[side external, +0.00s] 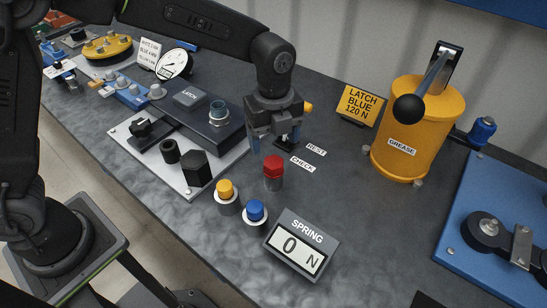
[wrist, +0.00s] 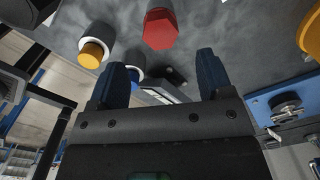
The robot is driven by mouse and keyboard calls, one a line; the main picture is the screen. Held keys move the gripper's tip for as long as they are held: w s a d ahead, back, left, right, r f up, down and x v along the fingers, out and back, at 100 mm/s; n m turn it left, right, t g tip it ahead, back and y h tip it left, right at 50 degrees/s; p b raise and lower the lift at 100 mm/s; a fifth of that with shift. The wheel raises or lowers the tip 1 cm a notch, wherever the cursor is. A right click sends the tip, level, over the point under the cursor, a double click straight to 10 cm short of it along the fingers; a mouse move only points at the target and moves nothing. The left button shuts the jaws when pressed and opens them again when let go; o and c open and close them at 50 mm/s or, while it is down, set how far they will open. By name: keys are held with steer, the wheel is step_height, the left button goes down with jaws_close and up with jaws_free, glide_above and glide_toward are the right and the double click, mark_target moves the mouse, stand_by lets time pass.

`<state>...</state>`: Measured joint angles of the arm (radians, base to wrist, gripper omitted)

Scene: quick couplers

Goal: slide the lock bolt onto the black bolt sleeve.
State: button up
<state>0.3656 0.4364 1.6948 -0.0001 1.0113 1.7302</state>
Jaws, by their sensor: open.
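My gripper (side external: 273,145) is open, pointing down above the dark bench, right of the light grey plate. In the wrist view its two blue fingers (wrist: 163,72) stand apart with nothing clearly held between them. A hollow black cylinder (side external: 170,151), which looks like the bolt sleeve, stands on the plate beside a black hexagonal block (side external: 196,169). A red hex-headed piece with a grey body (side external: 273,173) stands upright in front of my gripper; I cannot tell whether it is the lock bolt. Its red head also shows in the wrist view (wrist: 160,28), beyond the fingertips.
Yellow-topped (side external: 226,190) and blue-topped (side external: 255,211) pieces stand near the SPRING display (side external: 302,243), which reads 0 N. A dark latch housing (side external: 194,107) lies behind the grey plate (side external: 220,166). A yellow grease canister (side external: 405,150) with a lever stands right.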

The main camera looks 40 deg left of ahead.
mark_target(274, 162)
step_height(274, 162, down, 8)
steer(key=shift+r, duration=0.15)
steer(key=shift+c, duration=0.5)
steer(key=c, duration=1)
steer(key=shift+r, duration=0.15)
